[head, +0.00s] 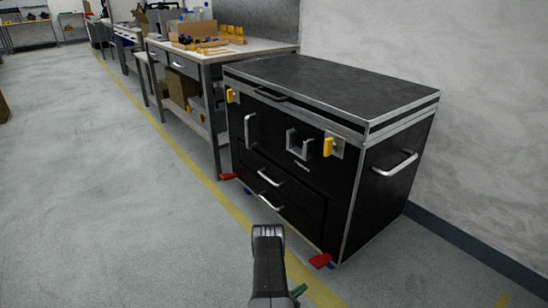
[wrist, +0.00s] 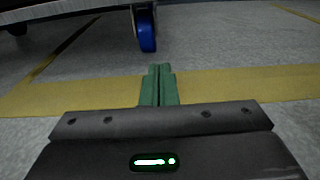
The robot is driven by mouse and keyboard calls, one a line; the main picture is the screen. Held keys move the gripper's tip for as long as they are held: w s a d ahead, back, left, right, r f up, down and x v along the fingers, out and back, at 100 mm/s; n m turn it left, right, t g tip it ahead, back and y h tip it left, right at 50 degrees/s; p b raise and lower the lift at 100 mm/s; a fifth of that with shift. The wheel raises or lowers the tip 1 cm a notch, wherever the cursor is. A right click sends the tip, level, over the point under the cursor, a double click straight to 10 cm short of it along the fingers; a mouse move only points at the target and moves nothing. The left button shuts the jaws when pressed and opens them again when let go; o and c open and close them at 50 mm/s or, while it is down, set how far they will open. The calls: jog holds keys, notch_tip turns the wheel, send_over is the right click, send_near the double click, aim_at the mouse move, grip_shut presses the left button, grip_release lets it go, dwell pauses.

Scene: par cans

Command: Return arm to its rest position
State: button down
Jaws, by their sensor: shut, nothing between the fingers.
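My gripper (wrist: 159,70) shows in the wrist view with its two green fingers pressed together and nothing between them. It is low over the floor, above the yellow line and in front of the cabinet's underside. In the head view my arm rises from the bottom middle, and a bit of a green finger (head: 298,291) shows beside it; the rest of the gripper is hidden behind the arm. The black cabinet (head: 290,215) stands beyond the arm, apart from it.
The cabinet has silver handles, yellow latches (head: 328,147), red caster pedals (head: 320,261) and a blue caster wheel (wrist: 147,30). A workbench (head: 225,50) with boxes and tools stands behind it. A pale wall (head: 480,110) is at right. The grey floor (head: 110,210) at left is clear.

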jog(key=v, duration=0.4)
jog(key=shift+s+a, duration=0.15)
jog(key=shift+a, duration=0.1)
jog(key=shift+d+r+p, duration=0.2)
jog(key=shift+r+p, duration=0.15)
jog(key=shift+r, duration=0.15)
jog(key=shift+d+r+m+g, duration=0.15)
jog(key=shift+r+m+g, duration=0.15)
jog(key=shift+r+g, duration=0.1)
jog(key=shift+w+r, duration=0.1)
jog(key=shift+w, duration=0.1)
